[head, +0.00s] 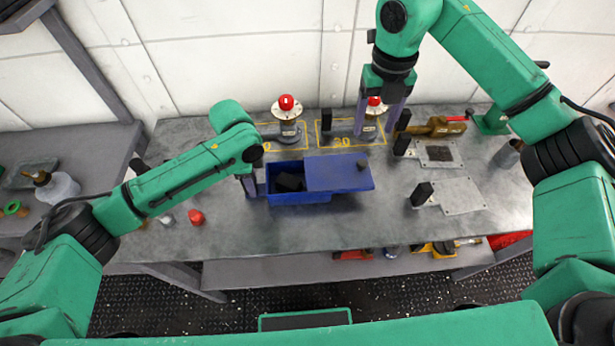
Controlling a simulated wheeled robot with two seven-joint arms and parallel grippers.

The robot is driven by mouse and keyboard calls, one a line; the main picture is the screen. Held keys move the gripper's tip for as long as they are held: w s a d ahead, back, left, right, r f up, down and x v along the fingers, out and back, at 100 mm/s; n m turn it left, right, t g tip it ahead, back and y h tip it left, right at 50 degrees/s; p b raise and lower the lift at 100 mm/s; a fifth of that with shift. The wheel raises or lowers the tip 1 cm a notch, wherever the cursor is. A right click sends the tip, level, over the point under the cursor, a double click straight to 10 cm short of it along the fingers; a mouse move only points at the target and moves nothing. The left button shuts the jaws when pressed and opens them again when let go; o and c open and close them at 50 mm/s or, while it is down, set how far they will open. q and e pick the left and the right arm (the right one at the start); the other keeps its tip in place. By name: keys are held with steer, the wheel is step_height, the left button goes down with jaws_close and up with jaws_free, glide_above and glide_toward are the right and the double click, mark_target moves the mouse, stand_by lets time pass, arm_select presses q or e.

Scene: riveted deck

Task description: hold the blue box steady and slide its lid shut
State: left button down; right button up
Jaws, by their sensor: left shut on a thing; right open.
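The blue box (283,198) stands on the grey table. Its lid (335,173) covers the right part and sticks out past the box's right end, so the left part is open. A small dark knob (362,166) stands near the lid's right end. A black thing (290,182) lies inside the open part. My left gripper (254,188) is shut on the box at its left end; its fingertips are partly hidden by the arm. My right gripper (378,125) is open and empty, pointing down, behind the lid's knob and apart from it.
Two red-topped valve-like fixtures (287,110) stand at the back by yellow floor markings, one partly behind my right gripper. Metal plates (458,196) with black blocks lie to the right. A red cap (196,216) lies left of the box. The table front (330,232) is clear.

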mark_target(362, 162)
step_height(362, 162, down, 12)
steer(key=shift+a, duration=0.1)
jaws_close()
steer(key=c, duration=0.8)
jaws_free()
jaws_close()
steer(key=shift+a, duration=0.1)
